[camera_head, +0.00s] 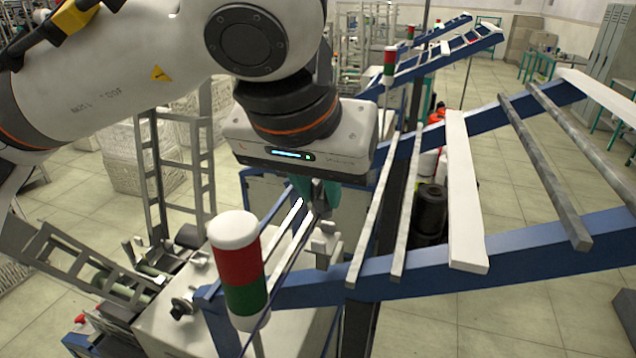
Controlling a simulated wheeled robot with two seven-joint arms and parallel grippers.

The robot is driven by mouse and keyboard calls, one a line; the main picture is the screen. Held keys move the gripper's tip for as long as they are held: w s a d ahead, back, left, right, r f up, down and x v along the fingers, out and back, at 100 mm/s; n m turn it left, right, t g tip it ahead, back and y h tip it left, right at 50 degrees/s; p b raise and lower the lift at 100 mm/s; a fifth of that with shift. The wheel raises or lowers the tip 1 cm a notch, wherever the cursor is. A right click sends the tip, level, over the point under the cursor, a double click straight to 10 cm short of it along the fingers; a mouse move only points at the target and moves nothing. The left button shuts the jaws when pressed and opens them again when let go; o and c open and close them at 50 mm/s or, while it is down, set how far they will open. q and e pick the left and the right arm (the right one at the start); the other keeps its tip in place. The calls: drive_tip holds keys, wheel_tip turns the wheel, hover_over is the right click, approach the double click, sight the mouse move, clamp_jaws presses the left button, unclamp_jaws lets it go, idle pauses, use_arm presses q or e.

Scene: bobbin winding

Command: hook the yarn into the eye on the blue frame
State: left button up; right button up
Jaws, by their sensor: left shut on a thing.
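My left gripper (320,212) hangs fingers down in the middle of the view, beside the blue frame (420,270). The eye on the blue frame cannot be made out. My right gripper is not in view.
The white, red and green signal lamp (238,265) stands close at the front, left of the gripper. Pale slanted bars (466,195) cross the frame on the right. A white machine body (180,325) with a metal ladder-like rack (90,262) is at lower left.

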sight(319, 217)
use_arm(q)
drive_tip(key=shift+w, duration=0.1)
drive_tip(key=shift+f, duration=0.2)
drive_tip(key=shift+f+b, duration=1.85)
drive_tip(key=shift+f, duration=0.05)
drive_tip(key=shift+r, duration=0.1)
drive_tip(key=shift+w+a+r, duration=0.1)
drive_tip(key=shift+w+a, duration=0.15)
drive_tip(key=shift+a, duration=0.55)
drive_tip(key=shift+w+a+f, duration=0.1)
drive_tip(key=shift+w+a, duration=0.2)
drive_tip(key=shift+a, duration=0.5)
drive_tip(key=shift+w+a+r, duration=0.1)
drive_tip(key=shift+w+a, duration=0.15)
drive_tip(key=shift+a, duration=0.55)
drive_tip(key=shift+r, duration=0.2)
